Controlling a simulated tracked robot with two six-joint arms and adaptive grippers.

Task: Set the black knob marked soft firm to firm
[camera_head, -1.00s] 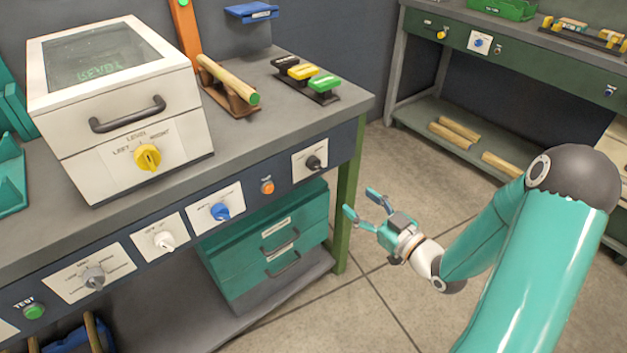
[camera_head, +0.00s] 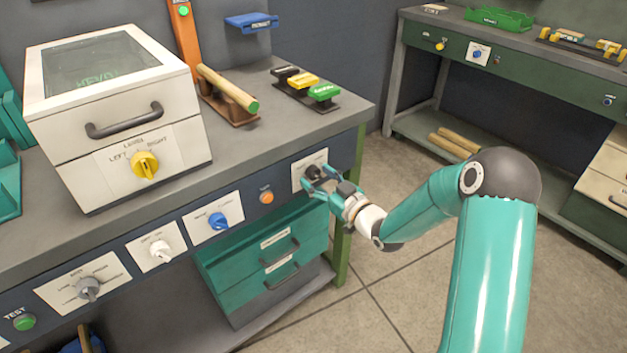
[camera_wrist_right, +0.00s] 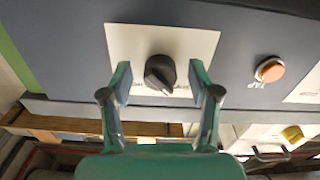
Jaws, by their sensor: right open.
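The black knob (camera_head: 312,172) sits on a white plate (camera_head: 299,180) at the right end of the bench's front panel. In the right wrist view the black knob (camera_wrist_right: 160,73) is ahead of the fingertips, roughly midway between them, with its pointer line slanted. The plate's lettering cannot be read. My right gripper (camera_head: 317,181) is at the plate in the head view, and partly covers it. In the wrist view the right gripper (camera_wrist_right: 160,90) is open, one finger on each side of the knob, with gaps showing. My left gripper is not in view.
An orange button (camera_head: 266,197) marked TAP is beside the plate. Blue (camera_head: 218,221), white (camera_head: 160,250) and grey (camera_head: 88,288) knobs follow leftward. A teal drawer unit (camera_head: 262,262) stands below. The floor right of the bench is clear.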

